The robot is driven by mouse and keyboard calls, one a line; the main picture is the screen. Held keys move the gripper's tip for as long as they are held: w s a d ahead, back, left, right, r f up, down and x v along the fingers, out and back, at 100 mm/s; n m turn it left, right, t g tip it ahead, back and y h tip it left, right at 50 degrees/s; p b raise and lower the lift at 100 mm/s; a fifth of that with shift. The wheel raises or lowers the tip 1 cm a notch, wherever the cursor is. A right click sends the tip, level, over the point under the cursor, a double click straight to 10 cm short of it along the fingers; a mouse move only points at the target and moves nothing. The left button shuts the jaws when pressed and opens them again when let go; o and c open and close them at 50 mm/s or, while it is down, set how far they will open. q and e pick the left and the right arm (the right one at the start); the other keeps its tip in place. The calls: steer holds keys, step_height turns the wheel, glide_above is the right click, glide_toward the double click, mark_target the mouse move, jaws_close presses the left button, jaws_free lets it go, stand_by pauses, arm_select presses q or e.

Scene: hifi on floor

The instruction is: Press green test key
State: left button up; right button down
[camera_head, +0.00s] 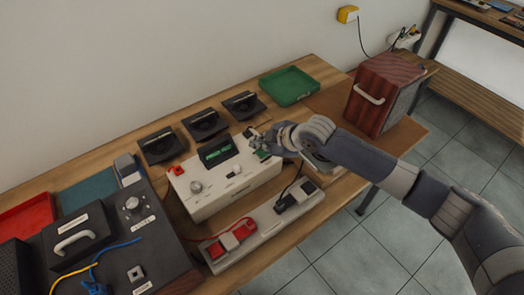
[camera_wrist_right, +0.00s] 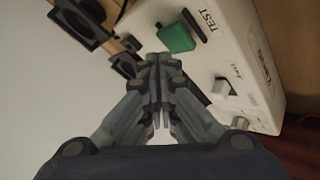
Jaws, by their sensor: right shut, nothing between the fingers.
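The white test device (camera_head: 208,207) sits on the bench with a dark-framed green display (camera_head: 216,153) on top. In the right wrist view the green key (camera_wrist_right: 177,38) stands up from the white panel (camera_wrist_right: 230,55) beside the word TEST. In the head view the green key (camera_head: 262,154) shows partly beneath my right gripper (camera_head: 251,138). My right gripper is shut and empty. In the wrist view its fingertips (camera_wrist_right: 159,60) appear just below and left of the key; I cannot tell whether they touch it. My left gripper is not in view.
Several black square units (camera_head: 204,123) stand behind the device. A green tray (camera_head: 289,86) and a wooden box (camera_head: 383,94) are toward the right. A grey strip (camera_head: 262,232) with red and black connectors lies in front. A dark console (camera_head: 130,245) with cables stands left.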

mark_target(260, 153)
steer(key=shift+f, duration=0.1)
steer(key=shift+f, duration=0.3)
steer(key=shift+f+b, duration=0.35)
steer(key=shift+f, duration=0.3)
stand_by(0.8)
steer(key=shift+r, duration=0.15)
steer(key=shift+r+p, duration=0.9)
steer(key=shift+p, duration=0.05)
steer(key=shift+r, duration=0.1)
step_height(260, 153, up, 5)
steer(key=p, duration=0.4)
steer(key=shift+p, duration=0.35)
